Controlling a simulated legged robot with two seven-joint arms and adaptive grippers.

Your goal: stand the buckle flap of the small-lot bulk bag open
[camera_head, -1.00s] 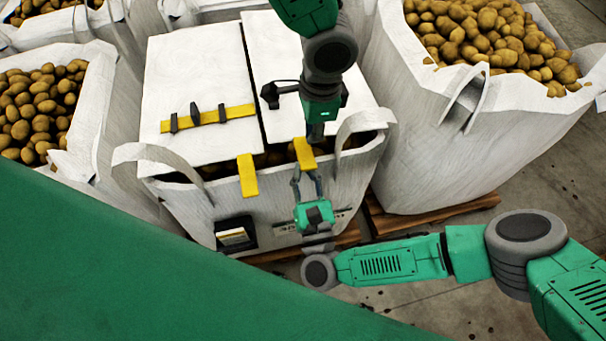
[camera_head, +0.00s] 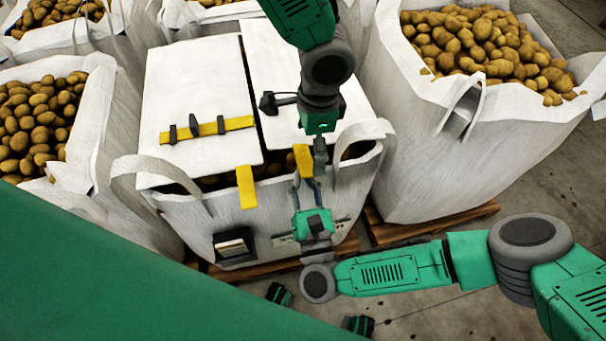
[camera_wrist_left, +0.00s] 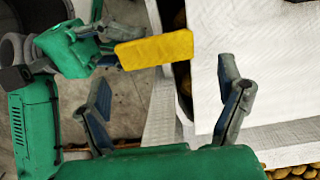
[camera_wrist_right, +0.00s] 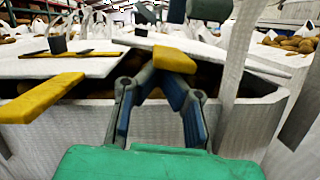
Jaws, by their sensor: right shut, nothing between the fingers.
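The small-lot bulk bag (camera_head: 280,215) stands in the middle, with two white flaps lying flat over its potatoes. The left flap (camera_head: 195,80) carries a yellow strip with several black buckles (camera_head: 196,130) and a yellow tab (camera_head: 246,187) over the front rim. The right flap (camera_head: 272,62) has its own yellow tab (camera_head: 303,158), also in the left wrist view (camera_wrist_left: 155,48). My left gripper (camera_head: 320,155) is open beside that tab; its fingers (camera_wrist_left: 166,72) stand apart and empty. My right gripper (camera_head: 307,180) is shut and empty in front of that tab, fingertips close below it (camera_wrist_right: 150,74).
Potato-filled bags stand left (camera_head: 95,165) and right (camera_head: 400,130), close to the middle bag. Loop handles (camera_head: 140,165) rise at its front corners. A black label holder (camera_head: 235,246) is on its front. Concrete floor (camera_head: 440,310) is free at the lower right.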

